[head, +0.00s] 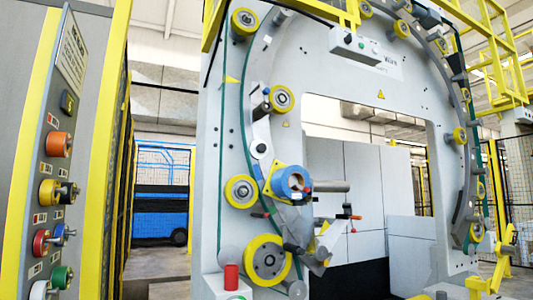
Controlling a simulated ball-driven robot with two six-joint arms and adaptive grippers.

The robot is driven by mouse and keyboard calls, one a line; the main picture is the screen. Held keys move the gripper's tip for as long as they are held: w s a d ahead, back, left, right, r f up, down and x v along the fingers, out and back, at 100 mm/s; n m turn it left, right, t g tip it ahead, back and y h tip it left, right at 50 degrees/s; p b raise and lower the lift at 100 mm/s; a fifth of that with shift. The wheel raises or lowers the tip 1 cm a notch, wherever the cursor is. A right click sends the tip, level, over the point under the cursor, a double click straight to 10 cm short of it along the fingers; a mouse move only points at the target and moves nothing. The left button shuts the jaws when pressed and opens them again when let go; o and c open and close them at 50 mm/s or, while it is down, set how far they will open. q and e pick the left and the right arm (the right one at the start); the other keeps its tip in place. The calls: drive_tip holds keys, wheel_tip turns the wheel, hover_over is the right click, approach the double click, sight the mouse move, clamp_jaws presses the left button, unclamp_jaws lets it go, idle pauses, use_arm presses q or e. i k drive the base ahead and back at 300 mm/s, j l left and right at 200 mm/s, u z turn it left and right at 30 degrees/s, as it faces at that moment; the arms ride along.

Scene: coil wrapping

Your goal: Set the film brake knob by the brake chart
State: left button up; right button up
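A grey panel (45,190) with yellow edges stands close by at the left. A pale plate with dark print (71,55) is at its top; the print is too small to read, so I cannot tell if it is the brake chart. I cannot tell which is the film brake knob or read any setting. Neither gripper shows.
A large grey ring machine (225,150) with yellow rollers fills the middle and right. A blue roll (288,182) sits on its ring. A red cylinder (231,277) stands low in front. Yellow railings (500,60) are at upper right. A floor gap separates panel and machine.

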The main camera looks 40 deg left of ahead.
sight(262, 148)
drive_tip(key=i+u, duration=0.35)
drive_tip(key=i+l+u, duration=0.1)
drive_tip(key=u, duration=0.25)
drive_tip(key=i+l+u, duration=0.2)
drive_tip(key=u, duration=0.2)
